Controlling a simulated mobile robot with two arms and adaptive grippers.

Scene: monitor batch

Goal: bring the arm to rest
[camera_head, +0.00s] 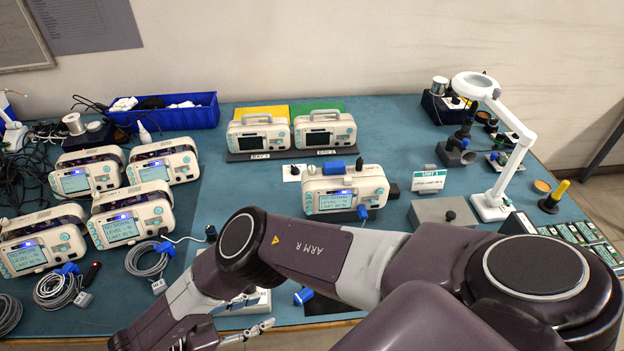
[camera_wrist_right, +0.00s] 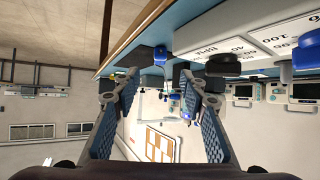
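My right arm (camera_head: 318,251), marked ARM R, reaches across the front of the blue-green bench, its elbow bent and its forearm pointing down to the left. My right gripper (camera_wrist_right: 160,82) is open in the right wrist view, with its two blue-padded fingers apart and nothing between them. In the head view the gripper is low at the bench's front edge, partly hidden by its own wrist. A monitor (camera_head: 345,190) stands on the bench beyond the arm. My left gripper is in neither view.
Several monitors (camera_head: 122,229) with coiled cables stand at the left. Two more (camera_head: 325,130) stand in the back bays before yellow and green panels. A blue bin (camera_head: 170,117) is at the back left. A white magnifier lamp (camera_head: 495,205) and circuit boards (camera_head: 590,238) are at the right.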

